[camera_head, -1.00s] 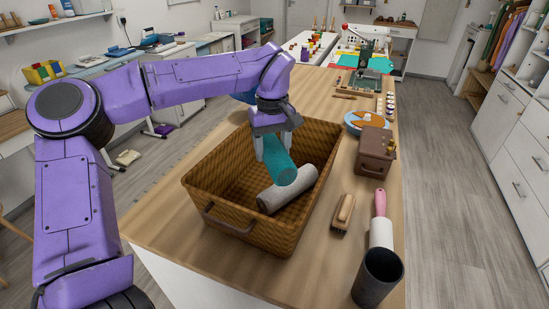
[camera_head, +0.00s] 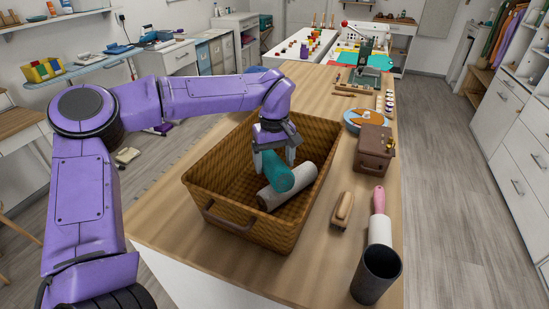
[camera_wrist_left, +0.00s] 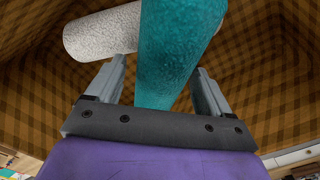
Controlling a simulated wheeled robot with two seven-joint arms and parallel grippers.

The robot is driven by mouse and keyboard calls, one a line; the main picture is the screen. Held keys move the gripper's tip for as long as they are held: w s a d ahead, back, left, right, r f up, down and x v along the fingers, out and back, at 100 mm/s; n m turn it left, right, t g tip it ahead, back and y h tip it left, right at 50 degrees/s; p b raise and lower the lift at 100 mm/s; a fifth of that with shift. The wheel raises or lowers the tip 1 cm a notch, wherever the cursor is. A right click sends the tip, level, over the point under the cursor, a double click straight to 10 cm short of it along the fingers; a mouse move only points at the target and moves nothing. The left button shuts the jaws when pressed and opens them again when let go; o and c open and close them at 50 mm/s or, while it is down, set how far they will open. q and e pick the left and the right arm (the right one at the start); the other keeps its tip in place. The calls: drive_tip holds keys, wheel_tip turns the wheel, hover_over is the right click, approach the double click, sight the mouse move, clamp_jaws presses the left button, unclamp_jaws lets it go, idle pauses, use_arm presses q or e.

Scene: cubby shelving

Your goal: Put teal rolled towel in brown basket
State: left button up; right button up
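The teal rolled towel (camera_head: 281,178) is inside the brown basket (camera_head: 232,212), slanting with one end against the grey rolled towel (camera_head: 288,186) that lies there. My left gripper (camera_head: 275,158) reaches down into the basket with its fingers open on either side of the teal towel. In the left wrist view the teal towel (camera_wrist_left: 165,55) runs between the two spread fingers (camera_wrist_left: 160,85), and the grey towel (camera_wrist_left: 100,32) is beyond on the left. The towel's lower side is hidden. My right gripper is not in view.
Right of the basket on the wooden table are a brush (camera_head: 342,209), a lint roller (camera_head: 379,225), a dark cup (camera_head: 376,275) and a brown box (camera_head: 374,150). The basket walls stand close around my left gripper.

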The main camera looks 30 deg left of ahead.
sight(274, 157)
use_arm(q)
wheel_tip(274, 157, up, 13)
drive_tip(key=shift+p, duration=0.3)
